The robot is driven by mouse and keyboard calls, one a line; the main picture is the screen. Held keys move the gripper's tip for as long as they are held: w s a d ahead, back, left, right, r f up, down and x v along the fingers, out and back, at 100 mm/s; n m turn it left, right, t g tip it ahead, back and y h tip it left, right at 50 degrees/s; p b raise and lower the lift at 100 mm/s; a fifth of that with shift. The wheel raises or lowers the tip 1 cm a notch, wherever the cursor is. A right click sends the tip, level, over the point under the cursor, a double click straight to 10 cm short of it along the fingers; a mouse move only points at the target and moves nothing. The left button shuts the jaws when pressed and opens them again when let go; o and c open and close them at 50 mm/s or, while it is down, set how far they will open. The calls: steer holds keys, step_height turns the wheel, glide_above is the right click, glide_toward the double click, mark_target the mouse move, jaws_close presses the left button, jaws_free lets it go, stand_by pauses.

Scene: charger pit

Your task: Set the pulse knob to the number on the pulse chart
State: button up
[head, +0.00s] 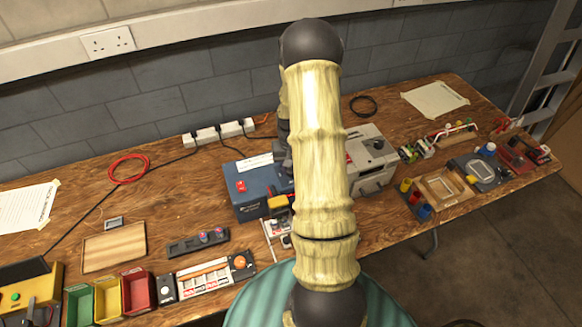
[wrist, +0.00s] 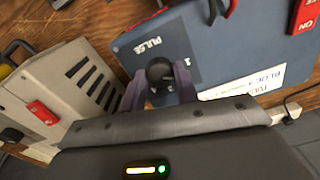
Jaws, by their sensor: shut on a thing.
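A dark round knob (wrist: 160,72) sits on the blue box beside the printed word PULSE. My gripper (wrist: 160,86) has one finger on each side of this knob and is shut on it. I cannot tell which sheet is the pulse chart; one paper (head: 435,99) lies at the back right and another (head: 25,209) at the far left, both unreadable.
A grey-beige box (wrist: 72,85) with dark slots and a red switch stands close beside the blue box. The blue box carries a red switch (wrist: 305,17) and a white label (wrist: 240,82). Coloured bins (head: 108,298) stand front left. A power strip (head: 219,132) lies behind.

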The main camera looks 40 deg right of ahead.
steer(key=m, duration=0.5)
steer(key=shift+m, duration=0.3)
steer(key=m, duration=0.5)
steer(key=shift+m, duration=0.3)
steer(key=o, duration=1)
steer(key=shift+c, duration=0.2)
steer(key=shift+r, duration=0.15)
step_height(320, 180, up, 17)
steer(key=shift+b, duration=0.45)
steer(key=shift+a, duration=0.2)
